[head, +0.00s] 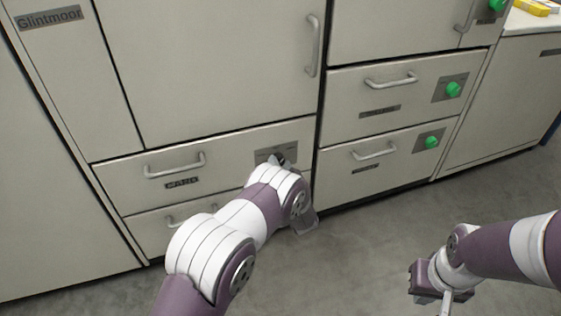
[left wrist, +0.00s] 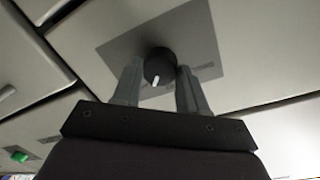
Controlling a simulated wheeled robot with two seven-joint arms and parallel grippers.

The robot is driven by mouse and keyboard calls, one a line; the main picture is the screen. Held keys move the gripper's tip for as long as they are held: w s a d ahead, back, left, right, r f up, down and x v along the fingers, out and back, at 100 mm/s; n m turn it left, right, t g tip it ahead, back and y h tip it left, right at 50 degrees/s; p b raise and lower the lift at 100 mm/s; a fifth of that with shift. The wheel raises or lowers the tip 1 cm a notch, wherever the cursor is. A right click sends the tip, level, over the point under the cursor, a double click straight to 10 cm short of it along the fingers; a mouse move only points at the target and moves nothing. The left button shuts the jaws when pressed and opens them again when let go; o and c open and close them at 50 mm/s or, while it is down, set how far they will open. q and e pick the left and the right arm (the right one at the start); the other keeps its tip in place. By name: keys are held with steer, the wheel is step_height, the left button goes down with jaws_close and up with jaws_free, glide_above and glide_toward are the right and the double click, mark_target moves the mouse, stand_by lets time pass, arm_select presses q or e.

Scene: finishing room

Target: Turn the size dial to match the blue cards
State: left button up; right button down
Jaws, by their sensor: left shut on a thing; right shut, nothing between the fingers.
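A black round dial (left wrist: 160,66) with a white pointer mark sits on a grey plate (left wrist: 205,38) in the left wrist view. My left gripper (left wrist: 160,80) is shut on the dial, with one finger on each side of it. In the head view the dial's grey plate (head: 264,155) is on an upper drawer front, and my left arm hides most of the dial and gripper. My right gripper (head: 447,302) is low at the right, shut and empty, above the floor. I see no blue cards.
The drawer with the dial has a bar handle (head: 175,167) and a dark label (head: 182,183). Drawers to the right carry green knobs (head: 453,90) on grey plates. A yellow item (head: 532,7) lies on a white counter at top right. The grey floor (head: 370,240) between my arms is clear.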

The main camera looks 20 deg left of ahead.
arm_select(q)
steer(key=shift+m+p, duration=0.3)
steer(key=shift+m, duration=0.3)
steer(key=o, duration=1.1)
steer(key=shift+c, duration=0.2)
steer(key=p+v, duration=0.5)
steer(key=v, duration=0.7)
steer(key=shift+s+d, duration=0.15)
steer(key=shift+s, duration=0.15)
steer(key=shift+r, duration=0.1)
